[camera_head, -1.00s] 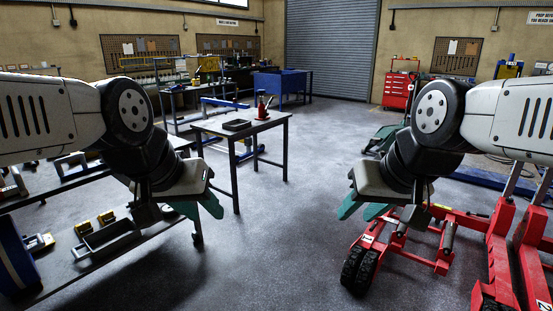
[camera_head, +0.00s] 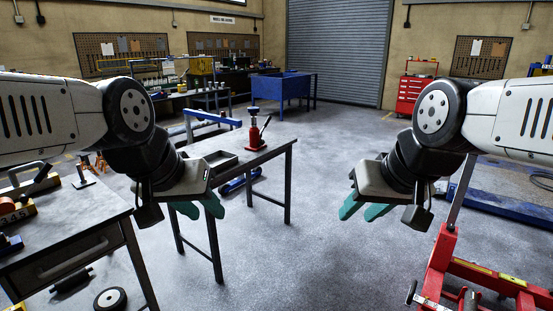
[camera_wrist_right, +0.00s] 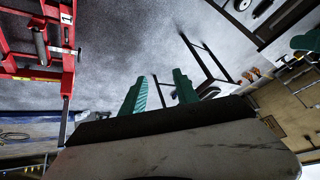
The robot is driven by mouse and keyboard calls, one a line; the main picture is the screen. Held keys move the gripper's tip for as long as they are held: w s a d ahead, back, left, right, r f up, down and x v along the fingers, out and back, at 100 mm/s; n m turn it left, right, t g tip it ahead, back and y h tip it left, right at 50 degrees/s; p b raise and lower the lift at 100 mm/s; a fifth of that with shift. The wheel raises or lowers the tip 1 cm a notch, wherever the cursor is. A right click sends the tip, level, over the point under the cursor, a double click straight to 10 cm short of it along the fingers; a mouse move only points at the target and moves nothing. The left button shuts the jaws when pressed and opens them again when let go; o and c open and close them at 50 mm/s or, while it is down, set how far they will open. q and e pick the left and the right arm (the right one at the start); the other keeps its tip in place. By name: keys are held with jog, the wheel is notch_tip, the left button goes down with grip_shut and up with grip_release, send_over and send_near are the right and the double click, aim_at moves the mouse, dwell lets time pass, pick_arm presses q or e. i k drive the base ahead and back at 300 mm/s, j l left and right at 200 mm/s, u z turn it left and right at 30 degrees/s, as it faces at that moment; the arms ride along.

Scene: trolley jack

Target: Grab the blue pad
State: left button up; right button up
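A small blue pad (camera_head: 254,108) seems to sit on top of a red bottle jack (camera_head: 254,137), which stands upright on the small table (camera_head: 274,148) ahead; the pad is too small to make out well. My left gripper (camera_head: 205,212) has its teal fingers apart and empty, in front of this table in the picture. My right gripper (camera_head: 357,214) is over open floor to the right of the table. It also shows in the right wrist view (camera_wrist_right: 160,83), fingers apart with nothing between them. Neither gripper touches the pad or jack.
A dark tray (camera_head: 222,161) lies on the small table left of the jack. A workbench (camera_head: 75,225) with tools is at the near left. A red wheeled frame (camera_head: 480,275) is at the lower right. A blue bench (camera_head: 282,88) stands farther back. The middle floor is clear.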

aim_at(251, 109)
jog(key=i+u, duration=0.1)
jog(key=i, duration=0.35)
jog(key=i+l+u, duration=0.1)
jog(key=i, duration=0.4)
jog(key=i+l+u, duration=0.1)
jog(key=i, duration=0.35)
jog(key=i+l+u, duration=0.1)
jog(key=i, duration=0.4)
jog(key=i+l+u, duration=0.1)
jog(key=i+l, duration=0.15)
jog(key=i, duration=0.2)
jog(key=i+l+u, duration=0.3)
jog(key=i, duration=0.2)
jog(key=i+l+u, duration=0.35)
jog(key=i, duration=0.1)
